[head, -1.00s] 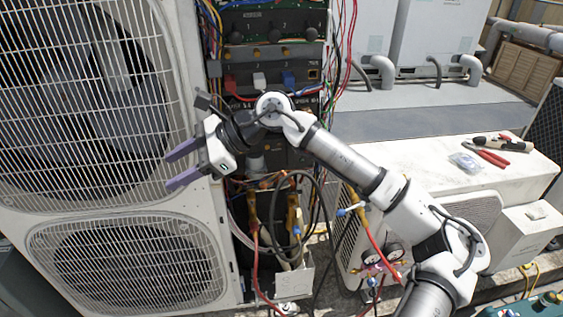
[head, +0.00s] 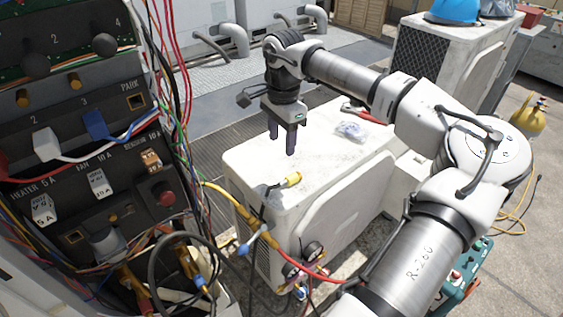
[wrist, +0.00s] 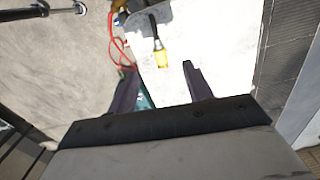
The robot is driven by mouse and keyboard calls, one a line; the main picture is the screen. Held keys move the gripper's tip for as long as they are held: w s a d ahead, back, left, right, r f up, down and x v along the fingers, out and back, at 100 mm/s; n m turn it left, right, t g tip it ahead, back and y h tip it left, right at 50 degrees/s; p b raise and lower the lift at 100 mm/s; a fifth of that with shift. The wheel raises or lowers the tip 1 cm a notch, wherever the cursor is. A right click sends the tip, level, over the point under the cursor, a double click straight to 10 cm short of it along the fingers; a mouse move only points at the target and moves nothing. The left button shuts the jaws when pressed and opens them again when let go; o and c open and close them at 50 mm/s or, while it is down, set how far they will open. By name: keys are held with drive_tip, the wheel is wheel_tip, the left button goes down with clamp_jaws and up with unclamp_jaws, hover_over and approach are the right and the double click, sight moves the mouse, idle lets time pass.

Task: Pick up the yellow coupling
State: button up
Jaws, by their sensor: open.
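The yellow coupling (head: 293,179) lies on the white top of a low condenser unit (head: 245,158), near its front edge, with a dark piece running from one end. It also shows in the wrist view (wrist: 159,57), ahead of and roughly between my fingertips. My gripper (head: 282,145) points down above the condenser top, behind the coupling in the head view. Its dark purple jaws are open and empty, and they also show in the wrist view (wrist: 158,76). They are apart from the coupling.
A clear plastic bag (head: 351,131) and red-handled pliers (head: 358,111) lie farther back on the condenser top. A gauge set (head: 303,262) with red and yellow hoses hangs at the front. An open control panel (head: 85,130) with many wires stands close at left.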

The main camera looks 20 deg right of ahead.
drive_tip(key=p, duration=0.2)
hover_over(285, 180)
wheel_tip(285, 180, down, 8)
drive_tip(key=shift+w+d+f, duration=0.1)
drive_tip(key=shift+w, duration=0.05)
drive_tip(key=shift+s+f+p, duration=0.2)
drive_tip(key=shift+f+p, duration=0.55)
drive_tip(key=shift+f, duration=1.95)
drive_tip(key=shift+c, duration=0.4)
clamp_jaws()
drive_tip(key=shift+r, duration=0.15)
